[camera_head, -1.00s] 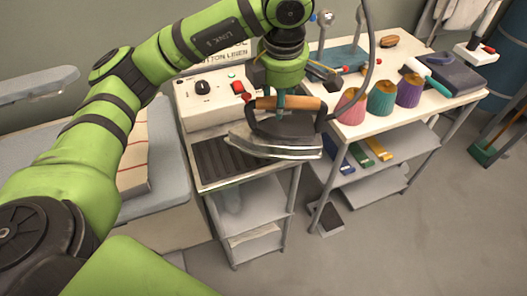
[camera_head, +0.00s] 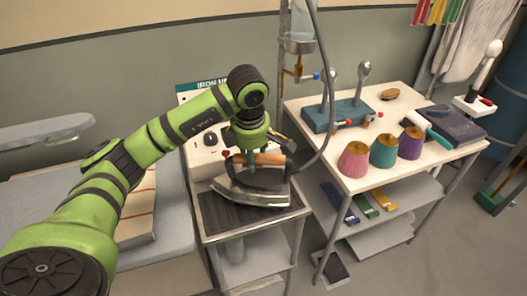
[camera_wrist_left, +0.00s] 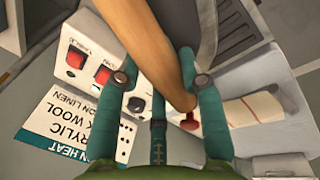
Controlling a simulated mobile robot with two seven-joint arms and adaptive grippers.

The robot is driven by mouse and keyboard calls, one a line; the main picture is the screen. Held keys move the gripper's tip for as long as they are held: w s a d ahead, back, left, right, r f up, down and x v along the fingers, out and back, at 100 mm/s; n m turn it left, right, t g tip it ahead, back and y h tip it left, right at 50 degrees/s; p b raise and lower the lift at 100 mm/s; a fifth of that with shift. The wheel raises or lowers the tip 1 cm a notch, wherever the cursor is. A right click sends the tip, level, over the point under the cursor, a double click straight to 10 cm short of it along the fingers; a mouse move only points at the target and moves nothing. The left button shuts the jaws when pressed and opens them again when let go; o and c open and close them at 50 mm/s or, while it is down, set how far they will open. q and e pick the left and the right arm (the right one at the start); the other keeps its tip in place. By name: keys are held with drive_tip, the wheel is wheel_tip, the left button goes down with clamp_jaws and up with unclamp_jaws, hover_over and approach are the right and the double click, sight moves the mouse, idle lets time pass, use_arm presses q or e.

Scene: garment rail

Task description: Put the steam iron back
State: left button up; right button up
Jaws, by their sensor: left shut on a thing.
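The steam iron (camera_head: 258,193) has a grey metal body and a brown wooden handle (camera_head: 262,158). My left gripper (camera_head: 249,160) is shut on that handle from above. The iron is about level, over the dark ribbed rest (camera_head: 214,214) of the ironing station; I cannot tell whether its sole touches. A grey hose (camera_head: 327,120) runs up from the iron's right side. In the left wrist view my teal fingers (camera_wrist_left: 160,85) straddle the brown handle (camera_wrist_left: 158,45), and part of the ribbed rest (camera_wrist_left: 208,35) shows beyond. My right gripper is not in view.
Behind the rest is a white control box (camera_head: 200,150) with a dial and red switches. An ironing board (camera_head: 170,195) lies left. On the right, a white table (camera_head: 320,150) holds thread cones (camera_head: 383,150) and a blue stand (camera_head: 340,113).

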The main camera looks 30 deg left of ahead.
sight(253, 175)
use_arm(q)
drive_tip(key=shift+w+f+p, duration=0.1)
drive_tip(key=shift+f+p, duration=0.8)
drive_tip(key=shift+f, duration=1)
drive_tip(key=shift+f, duration=0.2)
drive_tip(key=o, duration=1.1)
drive_tip(key=shift+f, duration=0.1)
